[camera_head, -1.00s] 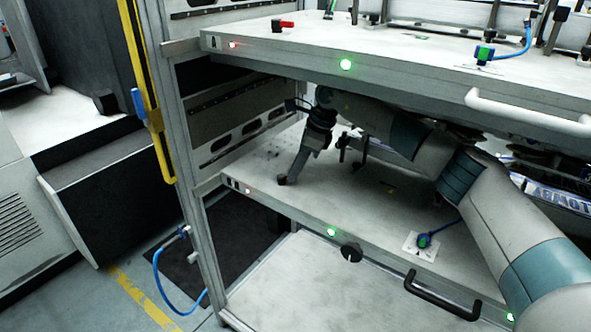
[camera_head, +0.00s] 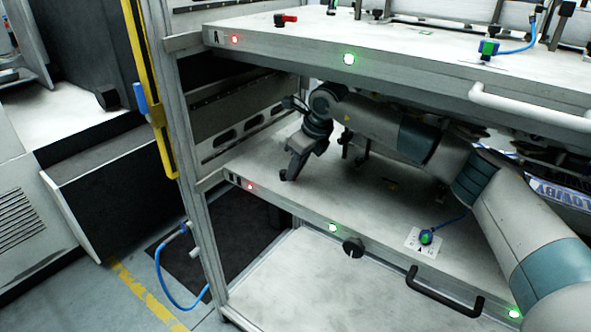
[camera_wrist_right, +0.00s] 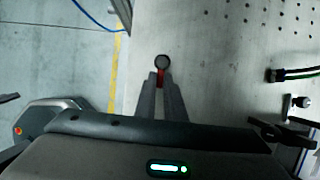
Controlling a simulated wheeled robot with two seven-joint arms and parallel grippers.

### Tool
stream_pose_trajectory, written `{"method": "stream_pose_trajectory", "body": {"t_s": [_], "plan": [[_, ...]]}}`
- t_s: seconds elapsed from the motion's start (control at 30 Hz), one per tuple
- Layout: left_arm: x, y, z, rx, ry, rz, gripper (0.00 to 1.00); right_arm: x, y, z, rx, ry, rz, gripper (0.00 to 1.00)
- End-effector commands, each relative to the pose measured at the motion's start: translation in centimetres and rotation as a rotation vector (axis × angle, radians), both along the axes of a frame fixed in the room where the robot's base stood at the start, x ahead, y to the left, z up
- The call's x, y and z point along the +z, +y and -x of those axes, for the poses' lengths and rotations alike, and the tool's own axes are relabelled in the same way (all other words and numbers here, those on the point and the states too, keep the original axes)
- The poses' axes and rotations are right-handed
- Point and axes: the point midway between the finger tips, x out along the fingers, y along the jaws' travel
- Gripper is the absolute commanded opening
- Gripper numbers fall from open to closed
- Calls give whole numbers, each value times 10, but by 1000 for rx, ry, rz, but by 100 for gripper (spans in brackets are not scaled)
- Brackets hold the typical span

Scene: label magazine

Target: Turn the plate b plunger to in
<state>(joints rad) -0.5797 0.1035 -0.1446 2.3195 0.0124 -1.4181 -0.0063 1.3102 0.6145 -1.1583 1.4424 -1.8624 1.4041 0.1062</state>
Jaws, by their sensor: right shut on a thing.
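My right gripper (camera_head: 287,172) reaches down onto the lower plate b (camera_head: 330,205), near its left front corner. In the right wrist view the right gripper (camera_wrist_right: 161,82) has its two fingers close together on the red lever of the plate b plunger (camera_wrist_right: 162,62), whose round dark grey head shows just beyond the fingertips. The lever lies mostly between the fingers, so its turn position is hard to tell. In the head view the plunger is largely hidden by the fingertips. My left gripper is in no view.
The upper plate (camera_head: 440,70) hangs over my right arm and carries another red-handled plunger (camera_head: 285,19). Plate b's front edge has a red light (camera_head: 249,187) and a green light (camera_head: 332,227).

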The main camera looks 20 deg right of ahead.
Motion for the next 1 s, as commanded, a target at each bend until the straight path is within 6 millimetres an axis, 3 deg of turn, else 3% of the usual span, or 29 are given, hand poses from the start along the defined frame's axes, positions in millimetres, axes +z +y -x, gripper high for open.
{"method": "stream_pose_trajectory", "body": {"t_s": [0.27,0.3,0.37,1.0], "plan": [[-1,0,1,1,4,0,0,1,0,0,-3,0,0,0],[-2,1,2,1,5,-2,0,1,0,0,-3,0,0,14],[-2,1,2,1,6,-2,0,1,0,0,-2,0,0,28],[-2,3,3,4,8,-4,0,0,-1,-1,22,1,1,28]]}}
